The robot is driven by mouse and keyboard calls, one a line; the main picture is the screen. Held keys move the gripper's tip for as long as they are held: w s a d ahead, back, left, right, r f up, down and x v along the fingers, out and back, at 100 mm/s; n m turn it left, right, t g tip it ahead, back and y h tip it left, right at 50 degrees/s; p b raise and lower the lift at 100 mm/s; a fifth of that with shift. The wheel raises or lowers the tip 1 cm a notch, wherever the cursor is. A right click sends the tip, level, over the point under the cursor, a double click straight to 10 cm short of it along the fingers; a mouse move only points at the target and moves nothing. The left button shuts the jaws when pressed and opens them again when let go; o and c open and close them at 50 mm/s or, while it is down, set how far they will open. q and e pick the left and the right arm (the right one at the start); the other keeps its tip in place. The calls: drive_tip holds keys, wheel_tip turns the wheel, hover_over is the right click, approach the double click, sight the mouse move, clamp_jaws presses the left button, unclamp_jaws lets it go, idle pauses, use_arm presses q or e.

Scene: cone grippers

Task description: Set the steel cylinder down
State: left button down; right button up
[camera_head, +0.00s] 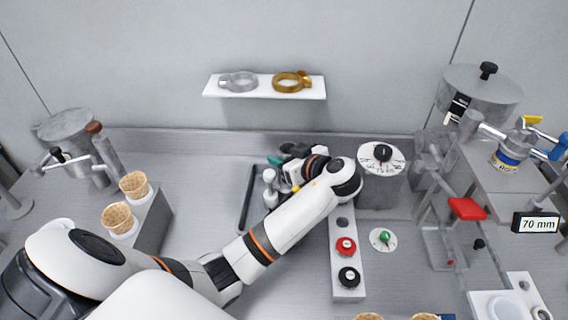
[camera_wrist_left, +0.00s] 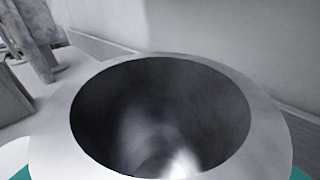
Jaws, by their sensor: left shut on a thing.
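My left gripper (camera_head: 281,156) reaches across the bench to near the back wall, its teal fingertips showing past the wrist. It is shut on the steel cylinder (camera_wrist_left: 268,126), which fills the left wrist view. The cylinder is a hollow grey piece with a thick rim, and I look down into its dark open mouth. Teal finger pads show at the two lower corners of that view. In the head view the cylinder is mostly hidden by my wrist, and I cannot tell whether its base touches anything. My right gripper is not in view.
A black tray (camera_head: 247,199) with small grey pieces lies just left of my wrist. A round dial unit (camera_head: 381,158) stands close on the right, beside a white button strip (camera_head: 348,283). A wall shelf (camera_head: 264,92) holds two rings. A cone holder (camera_head: 151,228) stands left.

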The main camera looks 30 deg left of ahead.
use_arm(q)
wheel_tip(320, 180, down, 3)
drive_tip(key=shift+r, duration=0.1)
drive_tip(key=c, duration=1)
unclamp_jaws()
drive_tip(key=shift+c, duration=0.2)
